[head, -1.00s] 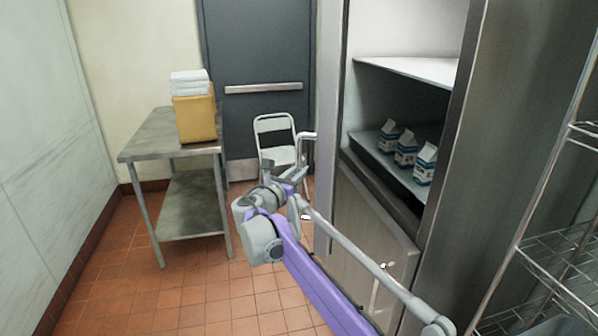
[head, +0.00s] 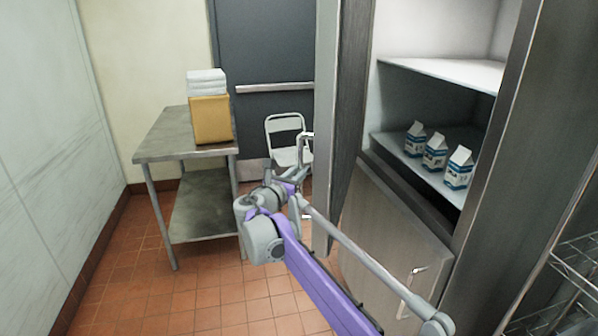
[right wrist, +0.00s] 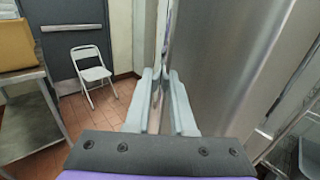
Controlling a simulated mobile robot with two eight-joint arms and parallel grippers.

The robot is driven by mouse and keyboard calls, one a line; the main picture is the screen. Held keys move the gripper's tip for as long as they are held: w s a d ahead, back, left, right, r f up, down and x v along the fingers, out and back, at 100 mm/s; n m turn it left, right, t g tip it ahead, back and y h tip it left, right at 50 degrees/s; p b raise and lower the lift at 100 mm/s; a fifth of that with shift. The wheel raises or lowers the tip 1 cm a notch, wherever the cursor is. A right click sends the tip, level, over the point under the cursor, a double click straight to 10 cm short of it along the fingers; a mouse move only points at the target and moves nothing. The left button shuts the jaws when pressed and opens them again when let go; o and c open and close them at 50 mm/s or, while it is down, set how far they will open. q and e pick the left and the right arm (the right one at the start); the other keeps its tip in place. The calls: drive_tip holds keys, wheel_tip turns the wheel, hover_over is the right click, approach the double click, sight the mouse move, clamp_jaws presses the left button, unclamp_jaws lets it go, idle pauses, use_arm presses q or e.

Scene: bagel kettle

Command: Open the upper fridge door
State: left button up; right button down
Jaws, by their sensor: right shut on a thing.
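The upper fridge door (head: 350,110) stands open at the left of the fridge, seen nearly edge-on, with its dark inner side showing. Its outer steel face also shows in the right wrist view (right wrist: 220,60). My right gripper (head: 299,180) is at the handle (head: 306,138) on the door's outer side. In the right wrist view, the fingers of this gripper (right wrist: 161,100) are shut on the upright handle (right wrist: 161,65). The handle's lower part is hidden between the fingers. My left gripper is in neither view.
Milk cartons (head: 435,153) stand on a shelf inside the fridge. The lower fridge door (head: 385,225) is shut. A folding chair (head: 284,128) and a steel table (head: 160,140) stand beyond the open door. A wire rack (head: 575,265) is at the right. Tiled floor (head: 200,290) is clear.

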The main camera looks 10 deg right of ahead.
idle(0.4)
drive_tip(key=c, duration=0.8)
unclamp_jaws()
drive_tip(key=shift+o, duration=0.2)
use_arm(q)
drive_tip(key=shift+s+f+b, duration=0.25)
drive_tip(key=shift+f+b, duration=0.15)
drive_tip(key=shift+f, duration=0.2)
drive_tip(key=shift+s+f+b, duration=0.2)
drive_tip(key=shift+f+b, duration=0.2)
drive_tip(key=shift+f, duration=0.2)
use_arm(e)
drive_tip(key=v, duration=1.1)
drive_tip(key=shift+d, duration=0.1)
